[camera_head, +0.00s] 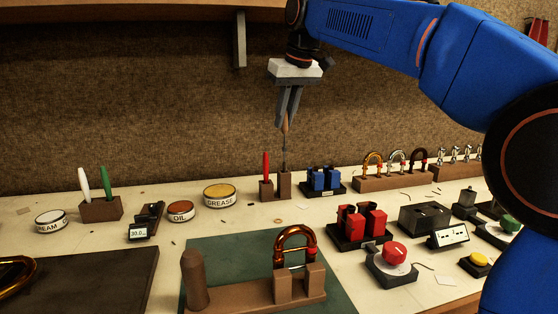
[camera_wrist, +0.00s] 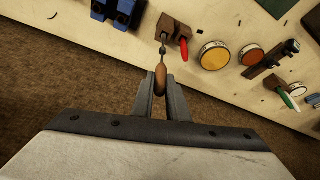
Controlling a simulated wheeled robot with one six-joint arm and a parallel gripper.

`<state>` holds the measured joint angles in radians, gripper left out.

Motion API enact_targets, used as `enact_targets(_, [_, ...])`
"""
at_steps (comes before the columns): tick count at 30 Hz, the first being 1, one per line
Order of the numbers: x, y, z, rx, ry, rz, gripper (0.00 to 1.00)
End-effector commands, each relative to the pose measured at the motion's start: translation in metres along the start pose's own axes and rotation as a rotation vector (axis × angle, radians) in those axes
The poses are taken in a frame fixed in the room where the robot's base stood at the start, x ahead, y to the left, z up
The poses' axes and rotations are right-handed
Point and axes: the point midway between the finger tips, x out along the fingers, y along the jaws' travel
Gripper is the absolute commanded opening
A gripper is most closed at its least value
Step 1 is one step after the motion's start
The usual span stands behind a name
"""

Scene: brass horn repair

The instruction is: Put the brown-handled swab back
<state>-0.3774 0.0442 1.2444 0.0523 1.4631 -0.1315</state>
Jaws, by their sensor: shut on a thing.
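The brown-handled swab (camera_head: 285,127) hangs upright, handle up, from my gripper (camera_head: 287,108). My gripper is shut on its handle, which also shows between the fingertips in the wrist view (camera_wrist: 160,78). The swab's thin shaft points down to the right-hand post of a small brown wooden holder (camera_head: 285,186). Its lower end meets the top of that post in the picture; I cannot tell whether it is inside. A red-handled swab (camera_head: 266,164) stands upright in the holder's left post.
Blue blocks in a black tray (camera_head: 324,181) stand close right of the holder. The yellow grease tin (camera_head: 219,194) is on its left. A horn slide fixture (camera_head: 290,285) is in front on a green mat. The textured wall is behind.

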Motion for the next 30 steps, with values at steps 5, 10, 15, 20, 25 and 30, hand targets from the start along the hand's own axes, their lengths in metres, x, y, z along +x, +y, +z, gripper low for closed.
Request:
enact_targets(5, [0.021,0.000,0.009,0.000,-0.002,0.000,0.00])
enact_targets(10, [0.033,0.000,0.014,0.000,-0.002,0.000,0.00])
enact_targets(15, [0.054,0.000,0.023,0.000,-0.002,0.000,0.00])
enact_targets(20, [0.063,0.000,0.026,0.000,0.000,0.000,0.00])
enact_targets(25, [0.063,0.000,0.026,0.000,0.000,0.000,0.00])
enact_targets(30, [0.065,0.000,0.027,0.000,-0.001,0.000,0.00])
